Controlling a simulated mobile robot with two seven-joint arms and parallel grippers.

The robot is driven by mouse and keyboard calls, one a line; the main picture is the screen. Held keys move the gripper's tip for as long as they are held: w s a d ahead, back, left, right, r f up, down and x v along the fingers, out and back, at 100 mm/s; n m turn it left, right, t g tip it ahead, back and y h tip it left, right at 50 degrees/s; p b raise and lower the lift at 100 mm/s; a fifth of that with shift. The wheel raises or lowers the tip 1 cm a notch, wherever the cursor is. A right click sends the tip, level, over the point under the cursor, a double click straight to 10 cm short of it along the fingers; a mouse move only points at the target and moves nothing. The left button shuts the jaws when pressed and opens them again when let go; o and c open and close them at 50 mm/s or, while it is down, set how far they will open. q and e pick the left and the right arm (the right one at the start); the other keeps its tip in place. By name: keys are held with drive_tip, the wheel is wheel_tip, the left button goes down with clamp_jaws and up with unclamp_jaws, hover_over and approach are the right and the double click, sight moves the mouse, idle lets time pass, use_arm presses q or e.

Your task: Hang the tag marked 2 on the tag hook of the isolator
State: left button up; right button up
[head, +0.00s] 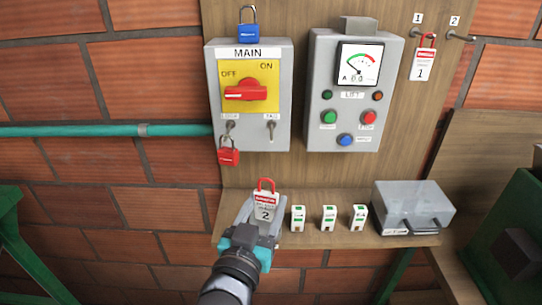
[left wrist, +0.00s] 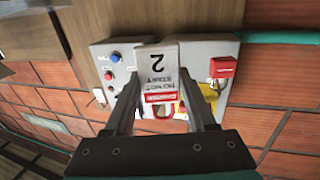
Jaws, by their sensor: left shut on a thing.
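My left gripper (head: 258,224) is shut on the white and red tag marked 2 (head: 267,208), just above the shelf and below the isolator. The tag's red loop points up. In the left wrist view the tag (left wrist: 162,68) appears upside down between the fingers (left wrist: 160,90). The grey isolator box (head: 281,90), labelled MAIN, has a red rotary handle (head: 247,93) on a yellow plate. Its tag hook (head: 271,129), under the TAG label, is empty, above the gripper. A red padlock (head: 229,156) hangs at the LOCK hook left of it. My right gripper is not in view.
The shelf (head: 330,240) carries several small white-green blocks (head: 329,217) and a grey case (head: 413,207). The LIFT panel (head: 316,90) is right of the isolator. A blue padlock (head: 247,33) is above the isolator. Tag 1 (head: 423,66) hangs on peg 1; peg 2 (head: 459,37) is bare.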

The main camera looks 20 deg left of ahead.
sight(271, 182)
use_arm(q)
drive_tip(key=w+r+p, duration=0.1)
drive_tip(key=r, duration=0.1)
drive_tip(key=w+r+p, duration=0.1)
drive_tip(key=r, duration=0.1)
drive_tip(key=shift+w+d, duration=0.1)
drive_tip(key=shift+d, duration=0.05)
drive_tip(key=w+a+f+b, duration=0.1)
drive_tip(key=w+a+b, duration=0.1)
drive_tip(key=w, duration=0.7)
drive_tip(key=shift+a+f, duration=0.3)
drive_tip(key=shift+f, duration=0.1)
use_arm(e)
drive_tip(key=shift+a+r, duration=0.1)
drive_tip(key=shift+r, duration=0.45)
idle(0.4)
use_arm(q)
drive_tip(key=o, duration=1.4)
